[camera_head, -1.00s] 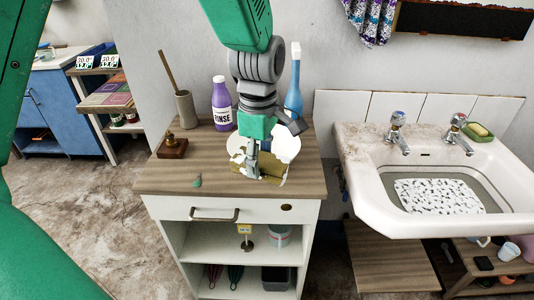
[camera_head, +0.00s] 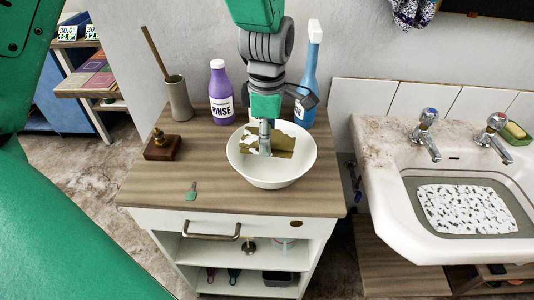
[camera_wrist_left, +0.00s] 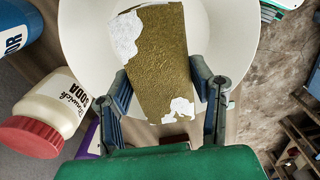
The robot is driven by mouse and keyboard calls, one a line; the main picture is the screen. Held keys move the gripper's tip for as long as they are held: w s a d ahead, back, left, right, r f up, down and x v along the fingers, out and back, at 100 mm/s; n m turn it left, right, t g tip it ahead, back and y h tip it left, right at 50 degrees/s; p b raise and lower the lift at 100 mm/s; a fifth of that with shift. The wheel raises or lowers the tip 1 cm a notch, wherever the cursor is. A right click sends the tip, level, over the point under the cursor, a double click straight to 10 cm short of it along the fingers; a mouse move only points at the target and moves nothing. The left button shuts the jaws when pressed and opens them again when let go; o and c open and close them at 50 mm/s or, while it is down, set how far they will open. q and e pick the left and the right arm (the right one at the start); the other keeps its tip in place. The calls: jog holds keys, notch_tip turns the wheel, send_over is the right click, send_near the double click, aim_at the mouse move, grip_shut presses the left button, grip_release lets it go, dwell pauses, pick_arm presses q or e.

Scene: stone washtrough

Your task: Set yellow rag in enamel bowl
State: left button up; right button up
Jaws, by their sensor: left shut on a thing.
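The yellow rag (camera_head: 283,142), olive-yellow with white patches, is in the grip of my left gripper (camera_head: 265,150). The white enamel bowl (camera_head: 272,179) stands on the wooden cabinet top, and the rag shows within its rim outline. In the left wrist view the rag (camera_wrist_left: 160,70) lies between the two fingers of the left gripper (camera_wrist_left: 167,92), with the pale bowl (camera_wrist_left: 85,30) behind it. I cannot tell whether the rag touches the bowl's bottom. My right gripper is not in view.
Behind the bowl stand a purple rinse bottle (camera_head: 220,95) and a blue spray bottle (camera_head: 306,85). A brush holder (camera_head: 178,100) and a wooden block with a brass knob (camera_head: 162,148) are at left. A stone sink (camera_head: 375,160) is at right. The cabinet's front left top is mostly clear.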

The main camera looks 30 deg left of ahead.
aim_at(269, 165)
pick_arm(q)
jog(key=shift+w+d+f, duration=0.15)
jog(key=shift+d+f, duration=0.05)
jog(key=shift+f, duration=0.6)
jog(key=f, duration=0.3)
jog(key=shift+d+b, duration=0.4)
jog(key=shift+a+f, duration=0.1)
jog(key=shift+f, duration=0.1)
jog(key=shift+a, duration=0.15)
jog(key=o, duration=1.2)
jog(key=shift+a, duration=0.25)
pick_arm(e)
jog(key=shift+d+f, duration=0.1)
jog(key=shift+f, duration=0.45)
pick_arm(q)
jog(key=shift+d, duration=0.15)
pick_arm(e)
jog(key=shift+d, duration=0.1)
